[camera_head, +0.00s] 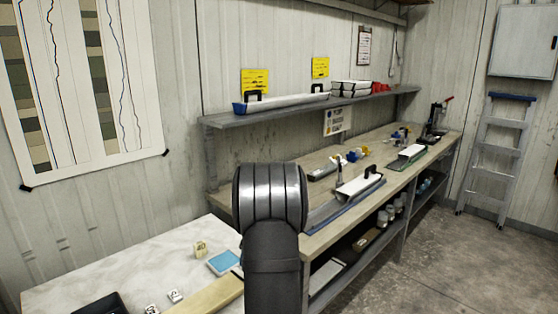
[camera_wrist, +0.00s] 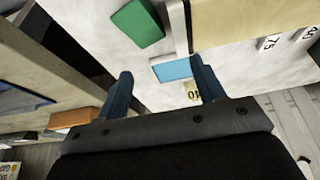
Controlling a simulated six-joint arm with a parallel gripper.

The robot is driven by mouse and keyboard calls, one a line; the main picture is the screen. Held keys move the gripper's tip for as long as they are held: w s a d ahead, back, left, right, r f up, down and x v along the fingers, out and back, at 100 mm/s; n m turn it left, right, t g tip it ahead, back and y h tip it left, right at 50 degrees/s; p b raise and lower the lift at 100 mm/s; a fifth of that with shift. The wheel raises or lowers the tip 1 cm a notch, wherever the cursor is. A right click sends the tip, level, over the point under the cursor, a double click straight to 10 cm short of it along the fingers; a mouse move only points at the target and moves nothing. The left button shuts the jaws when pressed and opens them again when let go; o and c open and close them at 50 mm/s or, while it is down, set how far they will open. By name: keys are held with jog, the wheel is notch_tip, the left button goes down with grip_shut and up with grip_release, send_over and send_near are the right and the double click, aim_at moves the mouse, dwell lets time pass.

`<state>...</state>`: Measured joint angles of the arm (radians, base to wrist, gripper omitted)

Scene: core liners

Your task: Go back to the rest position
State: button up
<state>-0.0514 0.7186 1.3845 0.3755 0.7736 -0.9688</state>
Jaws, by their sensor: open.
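My gripper (camera_wrist: 163,78) shows in the wrist view with its two blue fingers well apart and nothing held between them. Beyond the fingertips lies the pale table top, with a light blue card (camera_wrist: 171,69) showing between and past the fingers. In the head view my dark arm rises in the middle foreground and hides part of the tables. My gripper itself cannot be made out there.
The pale table (camera_head: 130,258) bears a blue card (camera_head: 223,262), small number tags and a black tray (camera_head: 103,305). A wooden bench (camera_head: 325,225) with core liners and tools runs right. A green block (camera_wrist: 137,24) lies left of the card. Open floor is at right.

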jog(key=v, duration=0.9)
jog(key=x, duration=1.4)
jog(key=shift+s+d+f, duration=0.15)
jog(key=shift+s, duration=0.1)
notch_tip(320, 180, up, 6)
jog(key=s+d+r, duration=0.5)
jog(key=d+r, duration=0.2)
jog(key=d, duration=0.4)
jog(key=s+f+m+h, duration=0.1)
jog(key=s+f+m, duration=0.2)
jog(key=f, duration=0.4)
jog(key=s+a+f+m+t+h, duration=0.1)
jog(key=s+f+m, duration=0.2)
jog(key=f, duration=0.4)
jog(key=s+f+m+h, duration=0.1)
jog(key=s+f+m, duration=0.2)
jog(key=s+f, duration=0.2)
notch_tip(320, 180, down, 3)
jog(key=shift+a+r, duration=0.2)
